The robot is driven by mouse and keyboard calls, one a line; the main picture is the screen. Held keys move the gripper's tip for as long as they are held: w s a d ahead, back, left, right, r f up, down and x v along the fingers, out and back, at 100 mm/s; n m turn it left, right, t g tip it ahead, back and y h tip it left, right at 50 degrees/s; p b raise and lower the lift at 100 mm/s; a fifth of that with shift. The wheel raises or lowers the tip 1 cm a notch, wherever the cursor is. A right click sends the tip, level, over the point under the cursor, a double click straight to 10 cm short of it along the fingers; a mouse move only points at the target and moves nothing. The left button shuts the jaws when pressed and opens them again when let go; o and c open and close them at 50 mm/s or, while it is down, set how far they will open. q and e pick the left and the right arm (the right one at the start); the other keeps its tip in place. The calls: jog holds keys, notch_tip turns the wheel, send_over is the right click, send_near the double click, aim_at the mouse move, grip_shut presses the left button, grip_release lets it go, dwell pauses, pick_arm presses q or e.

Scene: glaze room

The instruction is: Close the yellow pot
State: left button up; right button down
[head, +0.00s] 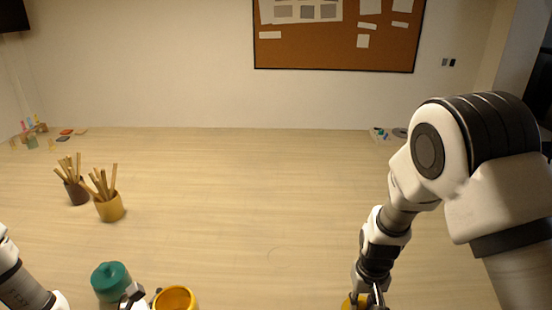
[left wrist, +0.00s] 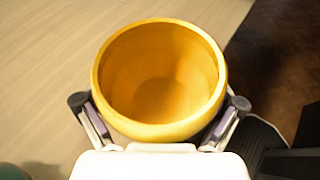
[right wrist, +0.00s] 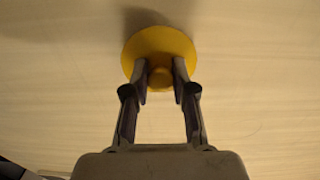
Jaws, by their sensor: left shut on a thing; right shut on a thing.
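The yellow pot (head: 176,299) is at the bottom edge of the head view, without a lid on it. In the left wrist view its round rim and empty inside (left wrist: 160,85) face the camera. My left gripper (left wrist: 160,110) is shut on the pot, one finger on each side. The yellow lid (right wrist: 160,52) is a round disc with a knob; in the head view only a bit of it (head: 347,302) shows at the bottom. My right gripper (right wrist: 160,75) is shut on the knob. The lid is well to the right of the pot; its height over the table is unclear.
A teal lidded pot (head: 110,278) stands just left of the yellow pot, close to my left gripper. A dark cup (head: 77,192) and a yellow cup (head: 110,208) of wooden sticks stand farther back left. The table (head: 260,200) between pot and lid is clear.

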pick_arm(q)
jog(key=shift+s, duration=0.1)
jog(key=shift+d+r, duration=0.15)
jog(key=shift+d, duration=0.1)
pick_arm(e)
jog(key=shift+s+d, duration=0.15)
pick_arm(q)
jog(key=d+m+g, duration=0.2)
jog(key=d+g, duration=0.1)
jog(key=d, duration=0.1)
jog(key=w+d+f+m+g+h, duration=0.1)
jog(key=d+m+g, duration=0.2)
jog(key=d, duration=0.2)
jog(key=w+d+f+m+g+h, duration=0.1)
jog(key=d+m+g, duration=0.1)
jog(key=d, duration=0.2)
jog(key=shift+d+f+m+g, duration=0.1)
jog(key=shift+d+m+g, duration=0.2)
jog(key=shift+d+g, duration=0.1)
jog(key=shift+d+h, duration=0.15)
jog(key=shift+h, duration=0.15)
jog(key=shift+m, duration=0.3)
